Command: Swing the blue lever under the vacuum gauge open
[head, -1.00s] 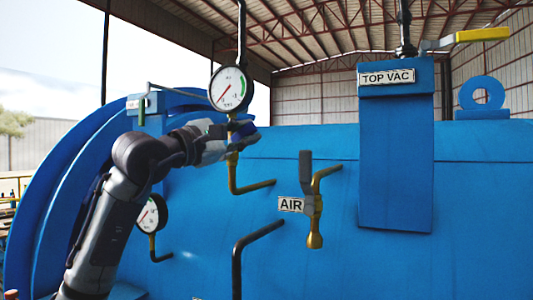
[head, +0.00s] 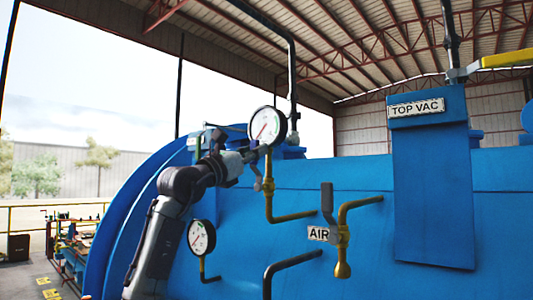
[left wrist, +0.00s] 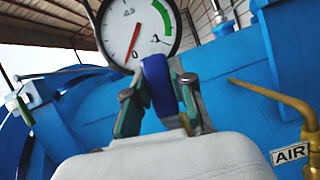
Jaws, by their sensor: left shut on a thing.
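The vacuum gauge (head: 266,126) is a round white dial on a brass pipe (head: 268,200). It also shows in the left wrist view (left wrist: 138,32). The blue lever (left wrist: 160,85) is just under the dial in the left wrist view, between the two fingers of my left gripper (left wrist: 160,100). The gripper is shut on it. In the head view my left gripper (head: 258,153) is at the lower left of the gauge, and the lever cannot be made out there. My right gripper is not in view.
The big blue autoclave body (head: 340,175) fills the space behind. To the right are the AIR valve (head: 342,240) with its grey handle and the TOP VAC block (head: 430,180). A second gauge (head: 202,237) sits low beside my left arm. A black pipe (head: 290,262) runs below.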

